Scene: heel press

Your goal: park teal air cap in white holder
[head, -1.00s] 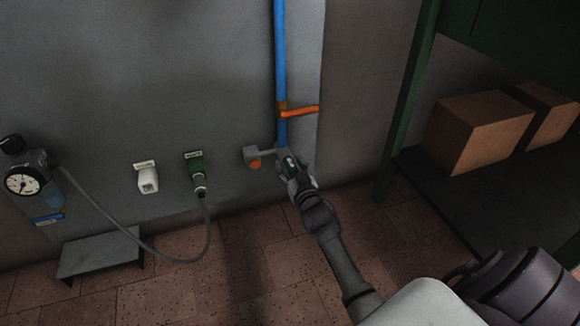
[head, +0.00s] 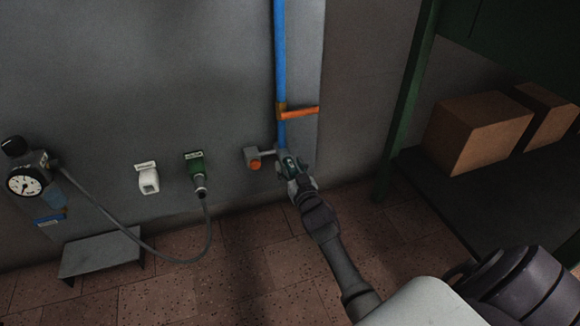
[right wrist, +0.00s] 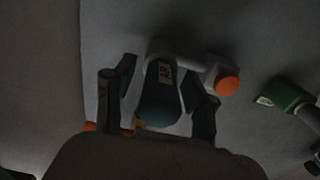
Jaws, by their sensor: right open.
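The teal air cap (right wrist: 160,100), with a pale label, sits at the end of a grey fitting at the foot of the blue pipe; in the head view it is small and partly hidden by my gripper. My right gripper (right wrist: 157,76) is open, with a finger on each side of the cap. Whether the fingers touch it I cannot tell. In the head view my right gripper (head: 296,178) is at the pipe's lower end. The white holder (head: 148,181) is on the wall further left, and it looks empty. My left gripper is not in view.
A green socket (head: 195,163) with a grey hose (head: 208,235) plugged in is between the white holder and the pipe. An orange button (head: 255,164) is beside the cap. An orange lever (head: 300,112) sticks out above. A gauge (head: 24,183) hangs at far left.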

